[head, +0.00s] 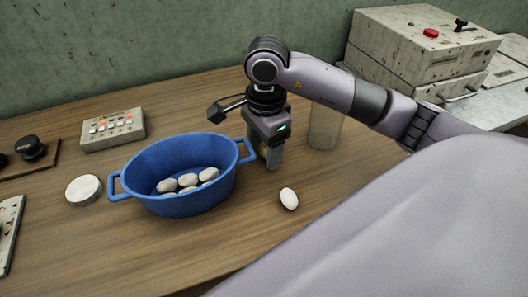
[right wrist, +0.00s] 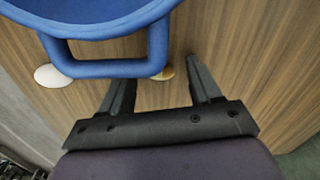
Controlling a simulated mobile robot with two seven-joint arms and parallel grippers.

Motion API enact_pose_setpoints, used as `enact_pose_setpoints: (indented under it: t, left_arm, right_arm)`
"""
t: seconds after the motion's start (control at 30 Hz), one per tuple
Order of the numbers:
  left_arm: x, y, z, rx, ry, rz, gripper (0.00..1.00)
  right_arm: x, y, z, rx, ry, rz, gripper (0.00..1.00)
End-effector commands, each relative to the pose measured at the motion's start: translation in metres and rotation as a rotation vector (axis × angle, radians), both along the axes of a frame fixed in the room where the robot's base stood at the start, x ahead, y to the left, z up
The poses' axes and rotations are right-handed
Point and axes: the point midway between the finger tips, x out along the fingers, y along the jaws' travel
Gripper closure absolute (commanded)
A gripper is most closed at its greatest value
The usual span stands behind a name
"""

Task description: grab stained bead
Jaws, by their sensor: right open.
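The stained bead (right wrist: 166,73), whitish with a tan-brown patch, shows in the right wrist view between my right fingertips, partly covered by the basin's handle. In the head view my gripper largely hides that spot. My right gripper (head: 270,162) points down just right of the blue basin (head: 186,205), by its right handle. In the right wrist view the gripper (right wrist: 160,74) is open, its fingers apart. A plain white bead (head: 289,198) lies on the table nearer the front; it also shows in the right wrist view (right wrist: 52,76). Several white beads (head: 188,180) lie inside the basin.
A clear beaker (head: 325,128) stands behind my right gripper. A button panel (head: 112,128), a round white disc (head: 83,190) and a board with black knobs (head: 30,148) are at left. A worn machine with a red button (head: 420,50) stands back right. The front wood is clear.

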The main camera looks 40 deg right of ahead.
Motion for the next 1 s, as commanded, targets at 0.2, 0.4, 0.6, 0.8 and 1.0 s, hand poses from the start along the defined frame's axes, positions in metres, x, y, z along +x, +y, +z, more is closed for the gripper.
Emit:
enact_pose_setpoints:
  t: [0.2,0.4,0.6,0.8,1.0]
  left_arm:
    - [0.000,0.000,-0.001,0.001,0.001,-0.001,0.08]
    - [0.000,0.000,-0.001,0.001,0.002,-0.001,0.08]
    - [-0.001,0.000,-0.001,0.001,0.003,-0.001,0.08]
    - [-0.001,0.000,0.000,0.001,0.003,-0.001,0.08]
    - [-0.001,0.000,0.005,0.001,0.001,-0.002,0.08]
  right_arm:
    - [0.000,0.000,0.000,0.000,0.000,0.000,0.76]
    - [0.000,0.000,0.000,0.000,0.000,0.000,0.77]
    - [0.000,0.000,0.003,0.000,-0.001,0.000,0.77]
    - [0.001,0.000,0.019,0.001,-0.004,0.001,0.77]
    - [0.001,0.000,0.061,0.000,-0.008,0.001,0.77]
